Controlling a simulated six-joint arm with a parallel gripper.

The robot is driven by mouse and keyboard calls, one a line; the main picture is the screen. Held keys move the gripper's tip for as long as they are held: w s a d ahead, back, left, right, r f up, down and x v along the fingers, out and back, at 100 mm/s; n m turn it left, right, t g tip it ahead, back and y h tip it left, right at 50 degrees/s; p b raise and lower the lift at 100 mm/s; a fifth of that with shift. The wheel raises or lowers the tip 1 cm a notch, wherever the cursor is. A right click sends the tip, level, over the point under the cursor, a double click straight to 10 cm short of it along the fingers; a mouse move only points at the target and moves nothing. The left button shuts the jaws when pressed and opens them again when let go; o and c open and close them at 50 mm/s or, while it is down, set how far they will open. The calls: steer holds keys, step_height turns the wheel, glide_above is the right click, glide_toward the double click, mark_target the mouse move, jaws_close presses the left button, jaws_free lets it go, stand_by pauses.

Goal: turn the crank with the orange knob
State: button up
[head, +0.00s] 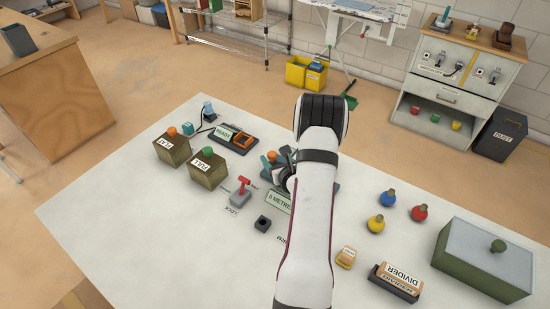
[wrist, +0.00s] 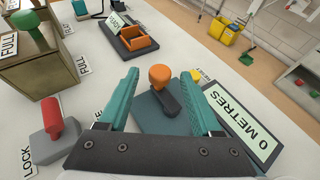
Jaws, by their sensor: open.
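The crank's orange knob (wrist: 160,75) stands upright on a dark crank arm (wrist: 167,98) in the wrist view. The crank sits on a grey-green base (wrist: 155,116) next to the "0 METRES" sign (wrist: 248,128). My gripper (wrist: 164,85) is open, its two teal fingers apart with the knob between them in the picture. I cannot tell whether a finger touches it. In the head view the orange knob (head: 272,156) shows just left of my arm, which hides much of the crank and its base.
Left of the crank are a red-handled lock lever (head: 243,186), a box with a green knob (head: 206,170) and a box with an orange knob (head: 173,148). A tray marked "READY" (head: 232,136) lies behind. Coloured knobs (head: 388,197) and a green box (head: 480,260) stand right.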

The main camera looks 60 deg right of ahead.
steer(key=shift+c, duration=0.3)
jaws_close()
steer(key=shift+w+m+g+h, duration=0.2)
steer(key=shift+m+g+h, duration=0.1)
steer(key=shift+m+h, duration=0.35)
steer(key=shift+d+m+g+h, duration=0.2)
steer(key=shift+m+g+h, duration=0.55)
steer(key=shift+m+g, duration=0.1)
steer(key=shift+o, duration=0.3)
jaws_free()
steer(key=v, duration=1.2)
